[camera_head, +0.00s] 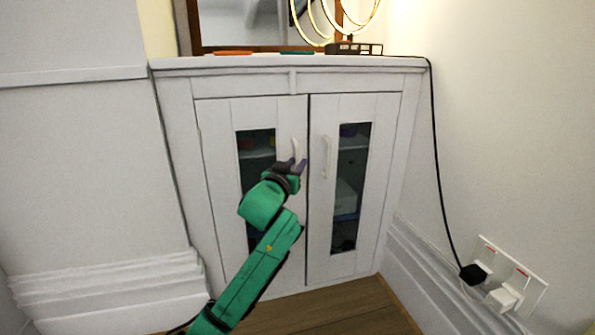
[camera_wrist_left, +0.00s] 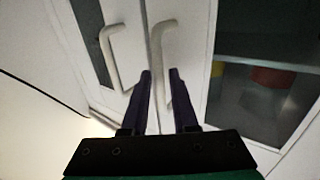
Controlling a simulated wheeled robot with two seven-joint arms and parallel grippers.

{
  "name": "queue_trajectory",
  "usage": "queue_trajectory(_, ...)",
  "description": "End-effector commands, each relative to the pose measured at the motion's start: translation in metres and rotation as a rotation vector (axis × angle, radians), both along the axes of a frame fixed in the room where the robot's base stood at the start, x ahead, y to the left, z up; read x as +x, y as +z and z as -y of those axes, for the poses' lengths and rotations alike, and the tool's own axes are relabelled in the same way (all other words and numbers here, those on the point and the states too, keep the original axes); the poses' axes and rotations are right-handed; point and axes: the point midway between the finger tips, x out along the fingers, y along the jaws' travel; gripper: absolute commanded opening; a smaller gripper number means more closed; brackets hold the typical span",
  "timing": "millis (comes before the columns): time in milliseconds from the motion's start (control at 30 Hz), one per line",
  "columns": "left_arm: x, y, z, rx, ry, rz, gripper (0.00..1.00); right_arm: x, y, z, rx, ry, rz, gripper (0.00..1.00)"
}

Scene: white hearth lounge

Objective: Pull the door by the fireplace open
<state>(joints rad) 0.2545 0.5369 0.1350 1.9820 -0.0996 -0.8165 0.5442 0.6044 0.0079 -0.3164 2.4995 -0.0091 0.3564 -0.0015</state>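A white cabinet has two doors with narrow glass panes, a left door (camera_head: 222,150) and a right door (camera_head: 385,150). The left door's white bar handle (camera_head: 296,148) shows just above my left gripper (camera_head: 291,165). In the left wrist view this handle (camera_wrist_left: 156,48) runs down between the two dark fingertips of my left gripper (camera_wrist_left: 160,73). The fingers are apart, with gaps beside the handle; whether they touch it I cannot tell. The right door's handle (camera_head: 326,157) also shows in the left wrist view (camera_wrist_left: 112,45). Both doors look shut. My right gripper is out of view.
The cabinet top (camera_head: 240,65) holds a framed mirror (camera_head: 184,30), a ring lamp (camera_head: 325,20) and small flat items. A black cord (camera_head: 436,150) runs down to a wall socket (camera_head: 528,290) at right. Wooden floor (camera_head: 335,307) lies in front.

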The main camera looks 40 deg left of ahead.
Motion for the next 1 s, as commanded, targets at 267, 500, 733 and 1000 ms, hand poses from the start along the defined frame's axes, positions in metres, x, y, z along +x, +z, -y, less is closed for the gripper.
queue_trajectory(267, 0.0088, 0.0012, -0.0036, 0.001, 0.000, 0.002, 0.27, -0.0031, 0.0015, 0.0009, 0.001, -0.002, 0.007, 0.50)
queue_trajectory(500, 0.0085, 0.0011, -0.0035, 0.000, 0.000, 0.001, 0.00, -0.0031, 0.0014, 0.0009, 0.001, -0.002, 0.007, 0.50)
queue_trajectory(733, 0.0084, 0.0009, -0.0035, 0.000, 0.000, 0.001, 0.00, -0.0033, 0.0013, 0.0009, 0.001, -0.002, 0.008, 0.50)
queue_trajectory(1000, 0.0083, 0.0007, -0.0035, 0.001, 0.000, 0.001, 0.00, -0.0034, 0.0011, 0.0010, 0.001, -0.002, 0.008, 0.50)
